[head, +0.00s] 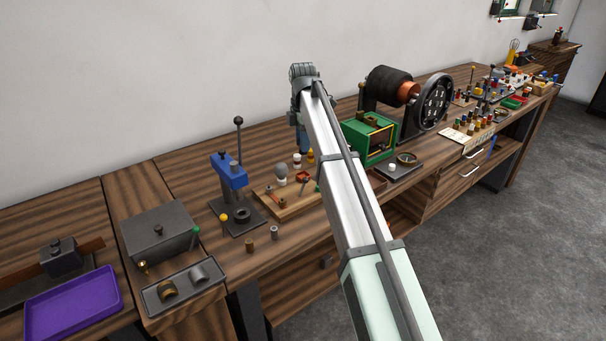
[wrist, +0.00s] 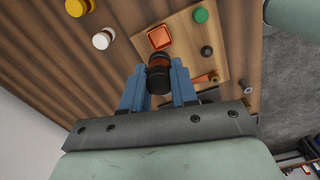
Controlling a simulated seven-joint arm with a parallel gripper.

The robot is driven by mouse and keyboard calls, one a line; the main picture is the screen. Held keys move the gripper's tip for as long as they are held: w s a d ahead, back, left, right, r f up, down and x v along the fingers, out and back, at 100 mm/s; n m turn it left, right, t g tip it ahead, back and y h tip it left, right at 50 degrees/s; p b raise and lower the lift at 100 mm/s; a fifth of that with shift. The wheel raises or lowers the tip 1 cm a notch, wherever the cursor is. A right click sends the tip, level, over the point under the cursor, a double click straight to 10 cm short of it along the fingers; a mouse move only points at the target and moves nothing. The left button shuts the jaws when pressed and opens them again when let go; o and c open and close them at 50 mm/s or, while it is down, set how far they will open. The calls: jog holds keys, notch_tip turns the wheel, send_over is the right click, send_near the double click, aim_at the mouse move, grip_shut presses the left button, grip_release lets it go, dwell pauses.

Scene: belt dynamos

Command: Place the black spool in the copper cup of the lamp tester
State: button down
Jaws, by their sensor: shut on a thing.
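The black spool (wrist: 159,80), with a reddish-brown band near one end, is held between the blue fingers of my gripper (wrist: 160,88). The lamp tester is a wooden board (wrist: 183,36), also in the head view (head: 291,208). Its copper cup (wrist: 159,38) is a square, open-topped orange dish, seen just past the spool in the wrist view; it also shows in the head view (head: 303,177). The spool is apart from the cup in the picture; its exact height cannot be told.
A white spool (wrist: 103,40) and a yellow spool (wrist: 77,7) stand beside the board. A green round knob (wrist: 201,15) and a dark knob (wrist: 206,51) are on it. A blue press (head: 230,175) stands left, and a green box (head: 368,138) right.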

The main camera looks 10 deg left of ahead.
jog(key=shift+f, duration=4.75)
jog(key=shift+f, duration=0.1)
jog(key=c, duration=0.9)
grip_release()
jog(key=shift+o, duration=0.2)
notch_tip(320, 180, up, 12)
jog(key=shift+r, duration=0.1)
